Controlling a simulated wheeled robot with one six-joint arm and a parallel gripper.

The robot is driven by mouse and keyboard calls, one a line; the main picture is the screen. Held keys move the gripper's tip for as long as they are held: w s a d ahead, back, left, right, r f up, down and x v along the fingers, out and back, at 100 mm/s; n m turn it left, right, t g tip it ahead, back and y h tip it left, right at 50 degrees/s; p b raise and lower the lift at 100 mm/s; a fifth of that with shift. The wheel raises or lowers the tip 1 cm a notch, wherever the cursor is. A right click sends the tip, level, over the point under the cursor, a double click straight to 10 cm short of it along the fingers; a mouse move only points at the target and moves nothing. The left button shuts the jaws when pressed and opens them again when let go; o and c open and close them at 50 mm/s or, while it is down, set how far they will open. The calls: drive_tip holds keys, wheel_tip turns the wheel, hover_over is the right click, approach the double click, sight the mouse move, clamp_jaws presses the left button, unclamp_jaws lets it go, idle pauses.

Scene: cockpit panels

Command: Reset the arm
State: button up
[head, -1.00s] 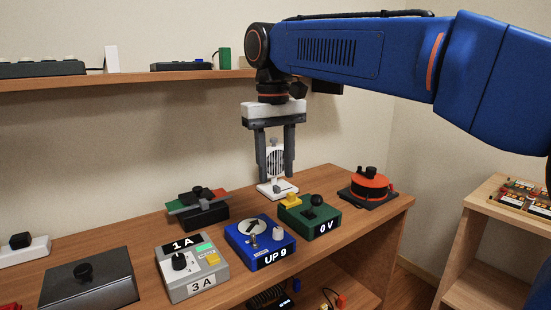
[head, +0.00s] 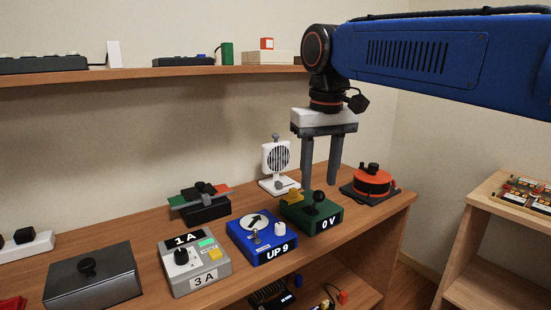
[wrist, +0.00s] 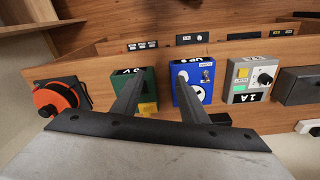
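My gripper (head: 319,185) hangs from the blue arm (head: 425,55), pointing down over the right part of the wooden bench. Its two fingers are apart with nothing between them. In the head view they overlap the back of the green 0 V box (head: 328,218). In the wrist view the open fingers (wrist: 158,72) reach towards the green box (wrist: 143,93) and the blue UP 9 box (wrist: 193,80). I cannot tell exactly how high the fingertips are above the bench.
A white fan-like device (head: 277,157) stands just left of my gripper, and an orange reel (head: 371,182) right of it. A grey 1A/3A box (head: 188,266) and a dark box (head: 92,278) lie further left. A wall shelf (head: 130,78) runs behind. A side table (head: 480,235) stands right.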

drive_tip(key=s+d+f+m+t, duration=0.2)
drive_tip(key=s+d+f, duration=0.7)
drive_tip(key=f, duration=0.3)
drive_tip(key=s+d+f+m+t, duration=0.1)
drive_tip(key=s+d+f, duration=0.8)
drive_tip(key=d+f, duration=0.1)
drive_tip(key=shift+d+f+m+t, duration=0.2)
drive_tip(key=shift+f+m+t, duration=0.2)
drive_tip(key=shift+f, duration=0.45)
drive_tip(key=shift+s, duration=0.1)
